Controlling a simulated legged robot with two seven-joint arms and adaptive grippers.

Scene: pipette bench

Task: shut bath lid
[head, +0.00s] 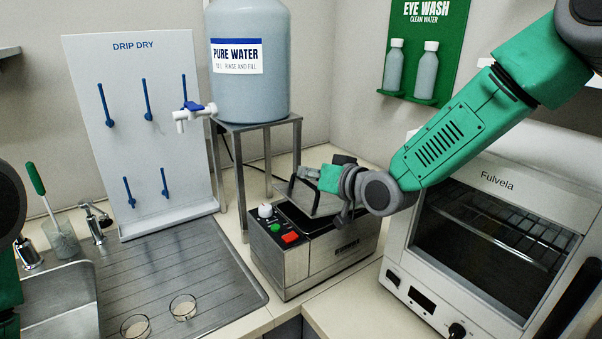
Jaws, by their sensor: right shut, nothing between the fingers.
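The water bath (318,262) is a brushed-metal box with a white knob and green and red buttons, in the middle of the head view. A grey panel that looks like its lid (304,198) stands tilted above the dark top. My right gripper (345,208) is over the bath, close to this panel. It is shut with nothing between the fingers. The gripper and wrist hide part of the panel and the bath's back, so I cannot tell whether they touch. Only part of my left arm shows at the left edge; its gripper is out of view.
A pure-water tank (249,70) on a metal stand (239,180) is behind left of the bath. A Fulvela oven (492,235) stands close on the right. A sink drainboard (215,270) with two glass dishes and a drip-dry board (135,80) are at left.

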